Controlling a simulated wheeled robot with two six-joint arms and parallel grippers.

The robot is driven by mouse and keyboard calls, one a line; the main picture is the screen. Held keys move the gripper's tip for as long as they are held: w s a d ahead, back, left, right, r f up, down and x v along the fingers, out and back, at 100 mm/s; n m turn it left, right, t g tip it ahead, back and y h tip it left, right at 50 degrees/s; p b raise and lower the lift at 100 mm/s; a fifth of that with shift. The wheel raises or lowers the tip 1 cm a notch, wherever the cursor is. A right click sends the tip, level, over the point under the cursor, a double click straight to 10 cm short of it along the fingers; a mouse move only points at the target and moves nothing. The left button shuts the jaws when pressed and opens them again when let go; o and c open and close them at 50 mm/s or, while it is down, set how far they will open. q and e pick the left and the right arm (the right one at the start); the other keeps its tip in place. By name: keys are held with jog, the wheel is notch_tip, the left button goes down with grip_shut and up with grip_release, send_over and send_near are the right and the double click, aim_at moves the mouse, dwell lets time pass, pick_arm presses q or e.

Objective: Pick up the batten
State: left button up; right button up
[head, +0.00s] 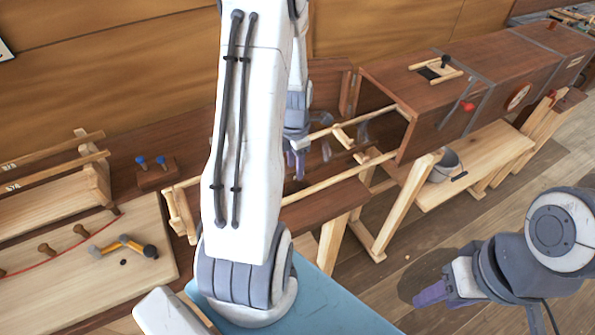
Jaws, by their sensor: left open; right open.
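Several long pale wooden strips are in view, and I cannot tell for sure which is the batten. Two labelled strips (50,172) lie on a wooden rack at the left. Another long strip (338,179) runs across the middle, partly hidden behind my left arm. My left gripper (297,164) is open, fingers pointing down, near the strips in the middle. It is partly hidden by my arm, and I see nothing between its fingers. My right gripper (430,293) is open and empty at the lower right, over the floor, apart from the strips.
A pale board (90,270) with wooden pegs, a red curved line and a yellow-and-black tool (125,246) is at the left. A block with blue-topped pegs (155,172) is behind it. A brown cabinet (420,100) and bench (475,165) with a metal bucket (443,167) stand right. Floor is clear lower right.

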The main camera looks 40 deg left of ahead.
pick_arm(q)
jog(key=shift+f, duration=1.05)
grip_shut()
jog(key=shift+r, duration=0.15)
